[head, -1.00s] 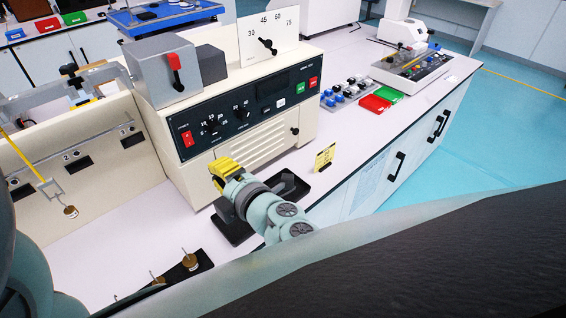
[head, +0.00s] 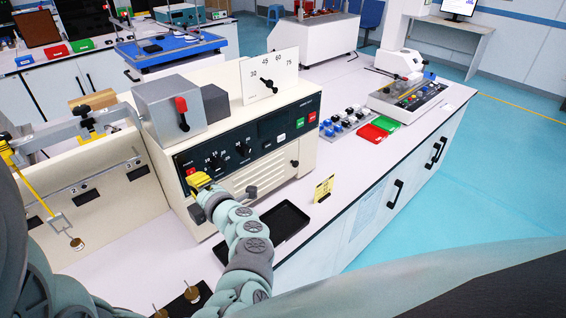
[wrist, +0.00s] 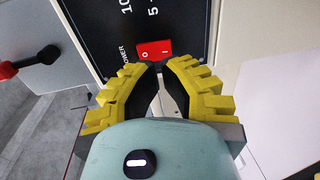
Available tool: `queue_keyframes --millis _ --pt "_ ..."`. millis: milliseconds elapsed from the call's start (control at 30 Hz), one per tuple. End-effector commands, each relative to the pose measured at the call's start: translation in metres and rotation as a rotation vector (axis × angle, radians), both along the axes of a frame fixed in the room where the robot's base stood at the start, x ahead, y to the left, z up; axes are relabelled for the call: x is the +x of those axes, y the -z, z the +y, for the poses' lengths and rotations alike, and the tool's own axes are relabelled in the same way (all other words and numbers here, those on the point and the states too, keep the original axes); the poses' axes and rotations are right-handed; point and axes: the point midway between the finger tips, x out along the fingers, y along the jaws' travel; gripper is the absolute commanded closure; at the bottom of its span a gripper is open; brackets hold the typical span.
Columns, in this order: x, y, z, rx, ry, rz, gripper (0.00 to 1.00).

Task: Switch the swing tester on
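The swing tester (head: 225,145) is a cream cabinet with a dark control panel across its front. Its red power rocker switch (wrist: 154,50), marked O and I, shows beside the word POWER in the wrist view. In the head view a bit of the red switch (head: 190,171) shows just above my gripper (head: 198,182). My gripper's yellow fingers (wrist: 158,67) are drawn together at the tips, with only a narrow gap and nothing held. The tips are right by the switch's lower edge. I cannot tell whether they touch it. The panel display (head: 272,125) looks dark.
Two black knobs (head: 243,150) and green and red buttons (head: 312,117) share the panel. A red-tipped lever (head: 182,108) is above the panel.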

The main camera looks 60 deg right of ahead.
Motion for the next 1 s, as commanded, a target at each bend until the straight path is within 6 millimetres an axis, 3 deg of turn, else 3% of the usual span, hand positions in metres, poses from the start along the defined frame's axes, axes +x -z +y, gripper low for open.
queue_keyframes --millis 300,733,1000 --pt "0.020 0.002 -0.004 0.001 -0.002 -0.001 1.00" --pt "0.021 0.004 -0.004 0.001 -0.003 0.001 1.00" --pt "0.027 0.015 -0.004 -0.006 -0.008 -0.004 1.00"
